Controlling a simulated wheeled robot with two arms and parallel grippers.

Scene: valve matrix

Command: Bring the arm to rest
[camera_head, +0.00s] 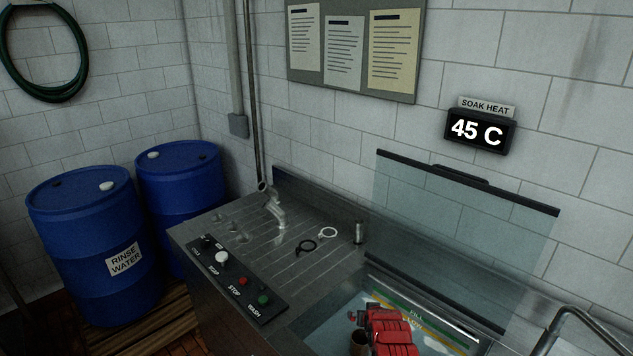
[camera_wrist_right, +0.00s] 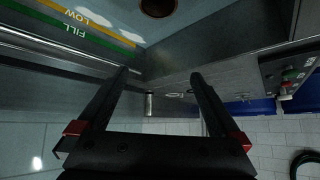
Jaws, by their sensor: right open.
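My right gripper (camera_wrist_right: 161,75) shows in the right wrist view with its two dark fingers spread apart and nothing between them. Red blocks sit at the finger bases. The view is upside down, with the basin's water and its fill and low marks (camera_wrist_right: 88,25) at the top. A dark round opening (camera_wrist_right: 158,7) lies beyond the fingertips. In the head view a red, segmented thing (camera_head: 390,332) shows over the basin at the bottom edge; I cannot tell whether it is part of my arm. My left gripper is not in view.
The steel counter (camera_head: 240,235) bears a tap (camera_head: 275,210), a black ring (camera_head: 306,246), a white ring (camera_head: 328,232), a short peg (camera_head: 359,232) and a button panel (camera_head: 238,278). A clear raised lid (camera_head: 455,235) stands behind the basin. Blue barrels (camera_head: 95,240) stand left.

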